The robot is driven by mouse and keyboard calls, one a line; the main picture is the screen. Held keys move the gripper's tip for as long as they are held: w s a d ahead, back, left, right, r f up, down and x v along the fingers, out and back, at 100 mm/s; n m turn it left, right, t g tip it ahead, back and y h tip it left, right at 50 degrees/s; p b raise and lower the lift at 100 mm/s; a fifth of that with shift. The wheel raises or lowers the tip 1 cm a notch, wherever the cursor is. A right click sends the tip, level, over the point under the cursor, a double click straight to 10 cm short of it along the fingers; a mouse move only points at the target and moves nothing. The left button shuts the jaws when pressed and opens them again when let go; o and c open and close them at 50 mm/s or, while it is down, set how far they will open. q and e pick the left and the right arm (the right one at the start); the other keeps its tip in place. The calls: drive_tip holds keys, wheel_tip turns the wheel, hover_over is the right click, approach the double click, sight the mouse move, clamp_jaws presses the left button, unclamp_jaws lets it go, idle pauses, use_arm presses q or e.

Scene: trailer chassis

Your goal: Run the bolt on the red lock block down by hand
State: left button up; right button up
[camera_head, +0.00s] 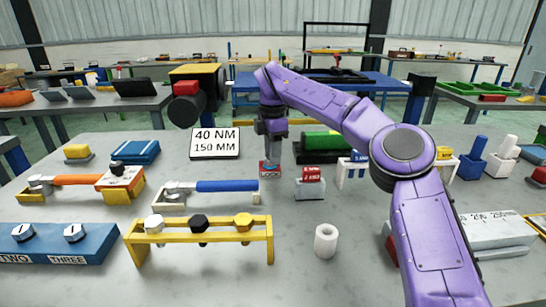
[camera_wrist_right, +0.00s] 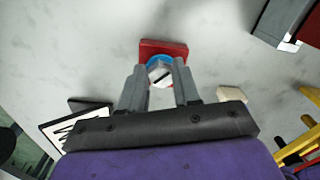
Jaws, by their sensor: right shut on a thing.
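The small red lock block (camera_head: 270,169) stands on the grey table near the middle of the head view, below my right gripper (camera_head: 270,150). In the right wrist view the red block (camera_wrist_right: 163,47) lies just beyond the fingertips. A bolt (camera_wrist_right: 160,74) with a pale head and a dark mark on it sits in a blue ring (camera_wrist_right: 158,59) at the block. My right gripper (camera_wrist_right: 160,80) is shut on the bolt, one finger on each side of its head. How deep the bolt sits is hidden by the fingers. My left gripper is not in view.
A sign (camera_head: 215,143) reading 40 NM, 150 MM stands left of the block. A blue-handled wrench (camera_head: 227,186) lies in front left. A small red-topped block (camera_head: 311,182) stands close on the right. A yellow rack (camera_head: 200,237) holds several bolts. A white cylinder (camera_head: 326,241) stands in front.

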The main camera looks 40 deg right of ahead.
drive_tip(key=shift+r+m, duration=0.25)
drive_tip(key=shift+m, duration=0.05)
drive_tip(key=o, duration=0.9)
drive_tip(key=shift+o, duration=0.8)
drive_tip(key=shift+a+f, duration=0.1)
drive_tip(key=shift+a, duration=0.05)
wheel_tip(320, 180, up, 11)
drive_tip(key=p, duration=0.4)
drive_tip(key=shift+f, duration=0.2)
